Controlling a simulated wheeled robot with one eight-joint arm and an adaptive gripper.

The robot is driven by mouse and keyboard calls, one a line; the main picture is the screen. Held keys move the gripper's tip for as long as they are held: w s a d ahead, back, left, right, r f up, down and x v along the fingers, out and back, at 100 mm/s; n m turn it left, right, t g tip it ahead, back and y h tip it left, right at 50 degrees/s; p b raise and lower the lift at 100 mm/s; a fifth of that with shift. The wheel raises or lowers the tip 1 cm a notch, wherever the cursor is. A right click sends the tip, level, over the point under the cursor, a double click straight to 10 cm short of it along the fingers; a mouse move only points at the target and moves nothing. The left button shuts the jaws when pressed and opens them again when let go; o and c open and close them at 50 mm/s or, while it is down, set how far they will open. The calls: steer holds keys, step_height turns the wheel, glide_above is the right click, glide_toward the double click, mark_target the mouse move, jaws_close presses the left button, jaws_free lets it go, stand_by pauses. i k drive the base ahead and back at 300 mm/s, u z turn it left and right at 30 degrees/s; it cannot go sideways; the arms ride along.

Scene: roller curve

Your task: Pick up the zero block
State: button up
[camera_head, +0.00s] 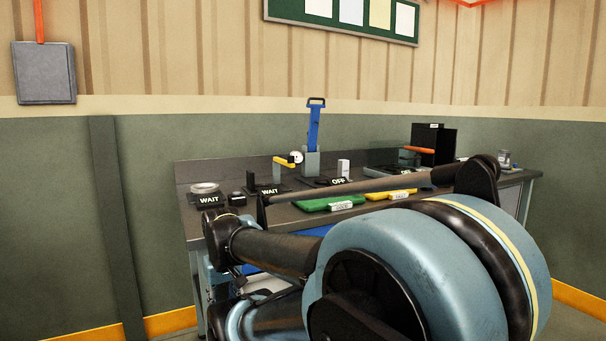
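I cannot make out any block marked with a zero. A small pale upright block (343,167) stands on the workbench (285,212) behind the OFF label, with no readable mark on the side I see. My arm fills the front of the view and covers the right front part of the bench. I cannot pick out my gripper or its fingertips, so its place relative to the block does not show.
A blue upright lever (314,128) stands at the back, with a yellow handle (284,161) left of it. Green (316,204) and yellow (388,194) plates lie near the front. WAIT labels (209,199) sit at left, a black box (434,145) at right. A wall closes the back.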

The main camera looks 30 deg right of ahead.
mark_target(343, 165)
steer(key=u, duration=0.65)
steer(key=k, duration=1.35)
steer(key=z, duration=1.55)
steer(key=i, duration=1.05)
steer(key=u, duration=0.05)
